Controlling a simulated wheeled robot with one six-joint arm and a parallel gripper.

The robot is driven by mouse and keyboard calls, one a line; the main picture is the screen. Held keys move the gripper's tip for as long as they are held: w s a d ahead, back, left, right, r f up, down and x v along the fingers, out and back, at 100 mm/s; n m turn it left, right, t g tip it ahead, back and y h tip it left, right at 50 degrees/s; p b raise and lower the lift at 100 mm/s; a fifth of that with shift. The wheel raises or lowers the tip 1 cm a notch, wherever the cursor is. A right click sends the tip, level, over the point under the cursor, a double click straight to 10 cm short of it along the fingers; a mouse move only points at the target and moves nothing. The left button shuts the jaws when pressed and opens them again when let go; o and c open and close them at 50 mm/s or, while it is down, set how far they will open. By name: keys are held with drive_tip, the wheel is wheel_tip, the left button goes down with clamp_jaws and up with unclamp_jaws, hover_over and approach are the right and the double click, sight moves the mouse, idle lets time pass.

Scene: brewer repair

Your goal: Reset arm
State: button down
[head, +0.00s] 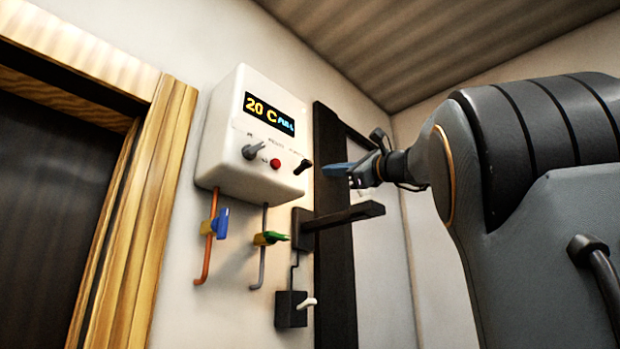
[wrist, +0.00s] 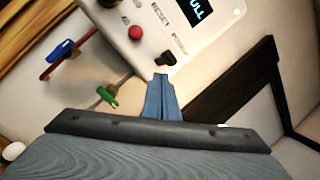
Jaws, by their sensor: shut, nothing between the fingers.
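My gripper (head: 338,169) is shut and empty, held in the air to the right of the white brewer box (head: 225,160). In the wrist view its blue fingers (wrist: 161,98) are together and point toward the lower edge of the box near a black knob (wrist: 166,58). I cannot tell from these views how close the fingertips are to that knob; no contact shows. The box display reads "20 C" and "FULL". A grey knob (head: 253,151), a red button (head: 275,164) and the black knob (head: 302,167) sit on its front.
Below the box are a copper pipe with a blue valve handle (head: 221,222) and a grey pipe with a green handle (head: 275,238). A dark bracket (head: 345,223) juts out under my gripper. A black switch box (head: 291,310) has a white lever. A wooden door frame (head: 140,210) stands left.

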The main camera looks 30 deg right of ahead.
drive_tip(key=shift+s+d, duration=0.15)
drive_tip(key=shift+s, duration=0.25)
